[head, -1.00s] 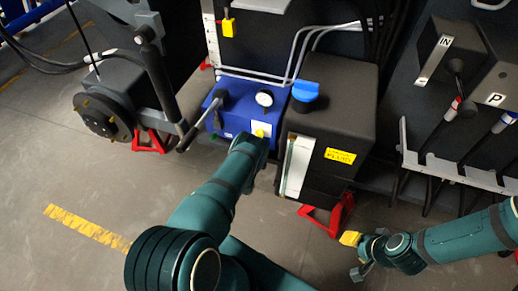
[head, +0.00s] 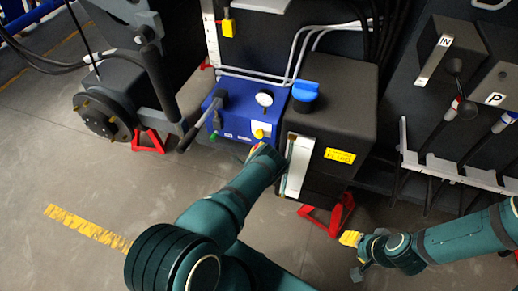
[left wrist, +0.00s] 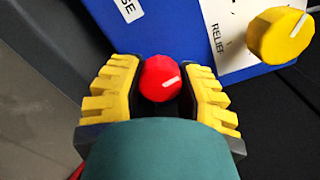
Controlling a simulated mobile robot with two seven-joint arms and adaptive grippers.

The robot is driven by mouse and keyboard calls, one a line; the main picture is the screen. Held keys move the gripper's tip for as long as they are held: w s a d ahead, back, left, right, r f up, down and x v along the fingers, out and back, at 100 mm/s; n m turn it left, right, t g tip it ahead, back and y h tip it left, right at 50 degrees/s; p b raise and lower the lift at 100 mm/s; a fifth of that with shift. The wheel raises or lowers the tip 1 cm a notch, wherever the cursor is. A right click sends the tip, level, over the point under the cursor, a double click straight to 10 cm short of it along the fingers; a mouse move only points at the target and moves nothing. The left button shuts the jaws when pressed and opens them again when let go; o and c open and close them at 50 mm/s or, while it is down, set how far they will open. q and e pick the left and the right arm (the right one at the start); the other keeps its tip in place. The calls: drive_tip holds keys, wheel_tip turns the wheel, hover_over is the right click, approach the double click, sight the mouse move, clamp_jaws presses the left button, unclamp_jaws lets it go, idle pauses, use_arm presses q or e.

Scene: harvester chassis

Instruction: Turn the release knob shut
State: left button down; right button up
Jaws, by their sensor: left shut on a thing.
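The release knob (left wrist: 161,79) is red and round with a short white pointer mark, on the front of the blue pump box (head: 232,113). In the left wrist view it sits between the yellow ribbed fingers of my left gripper (left wrist: 160,88), which is shut on it. Its mark points right and slightly up. A label ending in "SE" shows above it. In the head view my left gripper (head: 260,151) is at the box's lower front right, and the knob cannot be made out there. My right gripper (head: 352,255) is open and empty at the lower right.
A yellow relief knob (left wrist: 280,36) is close at the upper right in the wrist view. In the head view a black tank (head: 335,105) with a blue cap stands right beside the box. A pump lever (head: 200,125) stands at its left. Floor is free at lower left.

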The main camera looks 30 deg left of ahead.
use_arm(q)
drive_tip(key=shift+r+m, duration=0.1)
drive_tip(key=shift+m, duration=0.9)
drive_tip(key=shift+w+a, duration=0.1)
drive_tip(key=c, duration=0.5)
unclamp_jaws()
drive_tip(key=v, duration=1.2)
